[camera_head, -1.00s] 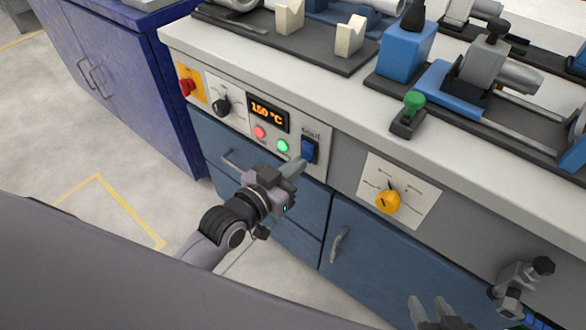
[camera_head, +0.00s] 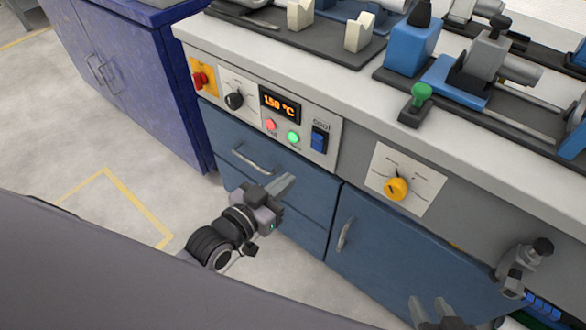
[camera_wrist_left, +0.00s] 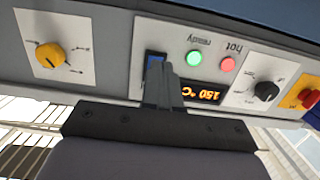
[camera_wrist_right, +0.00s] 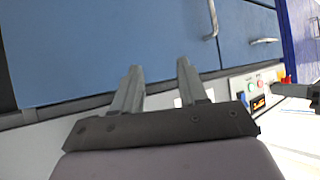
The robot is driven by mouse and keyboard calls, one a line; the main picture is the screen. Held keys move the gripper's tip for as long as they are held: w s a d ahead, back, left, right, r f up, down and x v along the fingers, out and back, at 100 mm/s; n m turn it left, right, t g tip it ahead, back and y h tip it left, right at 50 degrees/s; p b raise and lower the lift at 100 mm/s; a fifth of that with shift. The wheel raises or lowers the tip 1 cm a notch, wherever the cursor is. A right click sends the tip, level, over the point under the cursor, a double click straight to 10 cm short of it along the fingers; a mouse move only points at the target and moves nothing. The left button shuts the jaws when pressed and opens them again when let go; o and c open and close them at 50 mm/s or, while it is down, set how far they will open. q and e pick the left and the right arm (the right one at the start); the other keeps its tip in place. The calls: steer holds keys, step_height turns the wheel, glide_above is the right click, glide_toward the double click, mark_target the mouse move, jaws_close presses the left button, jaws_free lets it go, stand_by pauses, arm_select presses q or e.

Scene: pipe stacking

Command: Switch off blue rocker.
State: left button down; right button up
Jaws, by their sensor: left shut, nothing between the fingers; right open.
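The blue rocker (camera_head: 319,140) sits upright on the white control panel (camera_head: 333,131), under the label "cool". Its upper part looks darker than its lower part; I cannot tell its switch position for sure. My left gripper (camera_head: 286,184) is shut and empty, below the rocker and apart from it, in front of the blue drawers. In the left wrist view, the left fingers (camera_wrist_left: 160,70) partly cover the rocker (camera_wrist_left: 153,64). My right gripper (camera_head: 430,306) is at the bottom edge of the head view. In the right wrist view its fingers (camera_wrist_right: 158,76) are open and empty.
The panel has a 150 °C display (camera_head: 280,104), a red light (camera_head: 270,125), a lit green light (camera_head: 293,137), a black knob (camera_head: 234,101) and a red switch (camera_head: 200,80). A yellow knob (camera_head: 396,189) is to the right. Drawer handles (camera_head: 250,162) stick out below.

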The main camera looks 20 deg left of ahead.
arm_select(q)
steer(key=s+a+f, duration=0.1)
steer(key=s+a, duration=0.1)
steer(key=s, duration=0.3)
steer(key=shift+s, duration=0.4)
arm_select(e)
steer(key=shift+s+d+f, duration=0.2)
steer(key=shift+d, duration=0.25)
arm_select(q)
steer(key=shift+a+f, duration=0.1)
arm_select(e)
steer(key=shift+s, duration=0.1)
arm_select(q)
steer(key=s+a+f+n+g+y+p, duration=0.1)
steer(key=s+f+n+g+y+p, duration=0.15)
steer(key=s+f+g, duration=0.45)
step_height(320, 180, up, 15)
steer(key=s+a+t+p, duration=0.1)
steer(key=a+p, duration=0.1)
steer(key=p, duration=1.5)
steer(key=shift+s+r+m+t+y, duration=0.2)
steer(key=shift+s+m+t+y, duration=0.05)
steer(key=shift+m+t+y, duration=0.2)
arm_select(e)
step_height(320, 180, up, 15)
steer(key=s+d, duration=0.1)
steer(key=shift+d+r+h, duration=0.2)
steer(key=shift+d+h, duration=0.15)
steer(key=shift+h, duration=0.05)
